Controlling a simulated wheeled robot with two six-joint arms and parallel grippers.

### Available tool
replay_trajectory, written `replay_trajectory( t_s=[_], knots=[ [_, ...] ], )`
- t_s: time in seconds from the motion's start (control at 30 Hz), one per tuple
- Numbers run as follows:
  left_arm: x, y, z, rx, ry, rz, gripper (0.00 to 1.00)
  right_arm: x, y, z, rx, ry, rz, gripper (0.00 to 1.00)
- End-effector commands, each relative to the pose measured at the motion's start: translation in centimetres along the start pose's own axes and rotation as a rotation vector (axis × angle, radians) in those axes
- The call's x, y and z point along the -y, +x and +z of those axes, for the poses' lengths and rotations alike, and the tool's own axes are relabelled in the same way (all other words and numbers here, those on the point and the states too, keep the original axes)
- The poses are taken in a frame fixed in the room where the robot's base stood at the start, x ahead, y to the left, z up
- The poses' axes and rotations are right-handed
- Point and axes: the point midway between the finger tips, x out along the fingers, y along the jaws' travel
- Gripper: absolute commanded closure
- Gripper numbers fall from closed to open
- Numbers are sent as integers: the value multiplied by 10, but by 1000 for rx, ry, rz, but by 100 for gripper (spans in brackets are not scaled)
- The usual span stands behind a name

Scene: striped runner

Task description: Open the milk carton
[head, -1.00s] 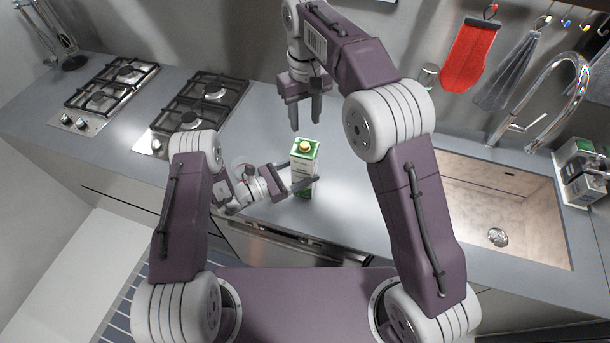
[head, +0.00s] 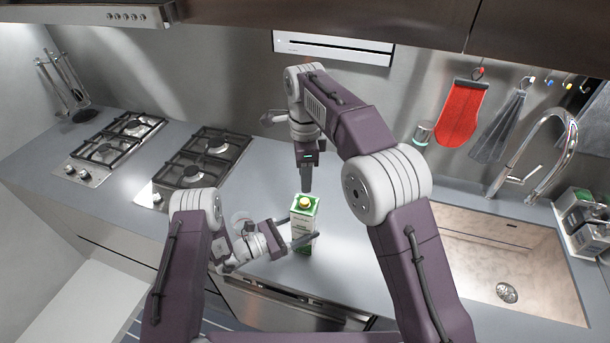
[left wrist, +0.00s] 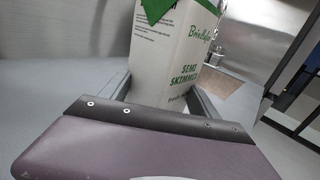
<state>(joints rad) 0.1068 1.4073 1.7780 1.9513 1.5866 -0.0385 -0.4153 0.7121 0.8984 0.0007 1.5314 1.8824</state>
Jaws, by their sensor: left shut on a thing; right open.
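My left gripper (head: 302,242) is shut on the carton's lower body from the left. In the left wrist view the carton (left wrist: 172,58) sits between the fingers, with "SEMI SKIMMED" on its side. My right gripper (head: 306,186) points down just above the cap and is apart from it. It is turned edge-on, so the gap between its fingers is hidden.
Two gas hobs lie to the left, the nearer one (head: 203,155) beside my left arm. A sink (head: 500,262) with a tall tap (head: 548,150) is at the right. The counter behind the carton is clear.

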Motion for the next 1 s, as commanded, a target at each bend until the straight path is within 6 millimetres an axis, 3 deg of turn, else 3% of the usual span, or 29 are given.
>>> replay_trajectory(
  t_s=[0.1,0.2,0.33,0.63,1.0],
  knots=[
    [0,0,1,2,1,0,100,0,0,0,0,338,0,59],
    [0,0,1,2,1,0,100,0,0,0,0,566,1,59],
    [0,0,1,2,1,0,100,0,0,0,0,747,1,59],
    [0,0,1,2,1,0,100,0,8,0,-1,813,3,59],
    [0,0,1,2,1,0,100,0,71,0,0,811,2,59]
  ],
)
